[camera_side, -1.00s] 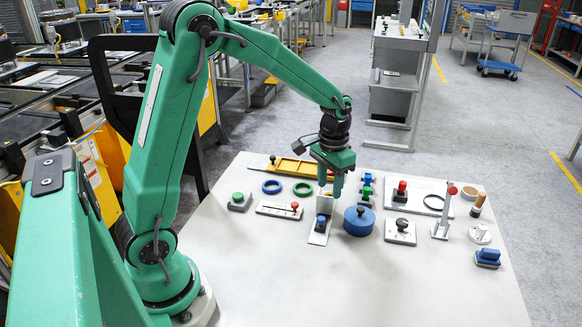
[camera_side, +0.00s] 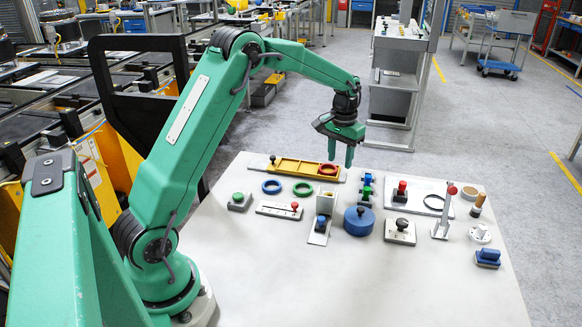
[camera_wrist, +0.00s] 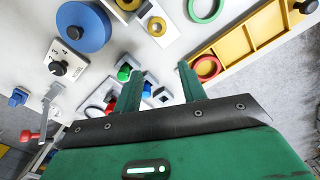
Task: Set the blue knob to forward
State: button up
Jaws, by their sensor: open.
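A blue knob (camera_side: 320,223) stands on a narrow pale plate in front of an upright, box-like block (camera_side: 326,203), in the middle of the table. Its exact setting is too small to read. Other blue parts are a small blue piece beside a green one (camera_side: 366,191), a blue switch-like block (camera_side: 488,256) at right and a wide blue disc (camera_side: 358,221). My gripper (camera_side: 341,156) is open and empty, above the far part of the table, behind and above the knob, touching nothing. In the wrist view its two fingers (camera_wrist: 160,72) are apart.
A yellow tray (camera_side: 296,167) with a red ring (camera_side: 328,169) lies at the back. The front of the table is clear.

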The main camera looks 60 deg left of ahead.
jog(key=w+a+f+n, duration=0.1)
jog(key=w+a+n, duration=0.1)
jog(key=w+a, duration=0.3)
jog(key=shift+a+f, duration=0.2)
jog(key=shift+a, duration=1.7)
jog(key=m, duration=0.5)
send_near(322, 218)
jog(key=shift+w+a+f, duration=0.15)
jog(key=shift+w+a, duration=0.05)
jog(key=shift+w, duration=0.15)
jog(key=shift+s+d+f, duration=0.1)
jog(key=shift+s+d, duration=0.1)
jog(key=shift+s, duration=0.25)
jog(key=shift+f, duration=0.15)
jog(key=shift+f, duration=3.8)
